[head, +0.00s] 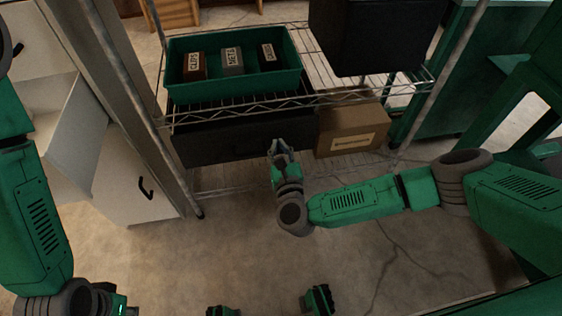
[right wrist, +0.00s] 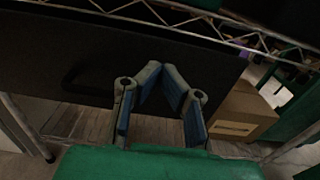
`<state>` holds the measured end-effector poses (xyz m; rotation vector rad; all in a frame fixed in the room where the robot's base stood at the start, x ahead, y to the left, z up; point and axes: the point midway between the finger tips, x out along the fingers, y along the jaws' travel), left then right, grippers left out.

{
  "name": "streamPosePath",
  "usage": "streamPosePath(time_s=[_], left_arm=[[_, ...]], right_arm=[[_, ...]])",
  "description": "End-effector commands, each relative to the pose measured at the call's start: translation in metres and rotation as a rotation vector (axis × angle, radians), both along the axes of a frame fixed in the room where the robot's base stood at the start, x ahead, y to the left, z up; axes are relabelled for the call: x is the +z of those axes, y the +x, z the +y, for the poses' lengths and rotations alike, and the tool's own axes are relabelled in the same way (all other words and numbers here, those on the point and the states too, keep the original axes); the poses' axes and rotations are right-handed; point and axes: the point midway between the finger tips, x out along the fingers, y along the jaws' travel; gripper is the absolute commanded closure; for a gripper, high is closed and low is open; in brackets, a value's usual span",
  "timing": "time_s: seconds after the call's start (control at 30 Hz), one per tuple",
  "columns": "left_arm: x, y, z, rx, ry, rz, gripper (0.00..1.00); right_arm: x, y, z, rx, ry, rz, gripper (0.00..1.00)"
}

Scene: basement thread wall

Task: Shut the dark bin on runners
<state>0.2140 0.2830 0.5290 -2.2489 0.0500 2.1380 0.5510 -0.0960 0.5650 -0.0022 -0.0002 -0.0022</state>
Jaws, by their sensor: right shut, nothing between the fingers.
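The dark bin (head: 225,140) hangs under the wire shelf, left of a cardboard box. Its broad black front also fills the upper left of the right wrist view (right wrist: 120,52), with a dark handle (right wrist: 85,72) on it. How far the bin stands out on its runners is hard to tell; the runners do not show clearly. My right gripper (head: 275,148) is at the right part of the bin's front, shut and empty. In the right wrist view its fingertips (right wrist: 162,72) meet before the black front, right of the handle; contact cannot be told. My left gripper is out of view.
On the wire shelf (head: 355,97) stand a green tray (head: 235,88) with labelled small boxes and a black box (head: 375,35). The cardboard box (head: 350,130) sits right of the bin. Metal posts (head: 120,75) flank the rack. Floor before it is clear.

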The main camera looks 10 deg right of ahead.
Motion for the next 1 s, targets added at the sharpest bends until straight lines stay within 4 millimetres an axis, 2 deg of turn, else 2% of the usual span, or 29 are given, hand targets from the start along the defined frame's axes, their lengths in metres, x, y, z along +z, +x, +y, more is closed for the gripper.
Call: streamPosePath(time_s=[0.1,0.3,0.47,0.77,0.87,1.0], left_arm=[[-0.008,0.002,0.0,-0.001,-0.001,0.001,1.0],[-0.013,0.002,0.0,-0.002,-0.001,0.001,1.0],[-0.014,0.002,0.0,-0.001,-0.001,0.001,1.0],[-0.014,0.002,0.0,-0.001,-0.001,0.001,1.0],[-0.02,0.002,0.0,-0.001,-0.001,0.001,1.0],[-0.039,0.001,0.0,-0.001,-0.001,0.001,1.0]], right_arm=[[-0.002,0.023,0.0,-0.001,0.0,-0.001,1.0],[0.0,0.047,0.001,0.0,0.0,-0.001,1.0],[0.0,0.054,0.001,0.002,-0.001,0.001,1.0],[0.0,0.055,0.001,0.002,-0.001,0.001,1.0],[-0.001,0.06,0.001,0.001,-0.001,-0.001,1.0],[-0.005,0.079,0.001,0.002,-0.002,-0.002,1.0]])
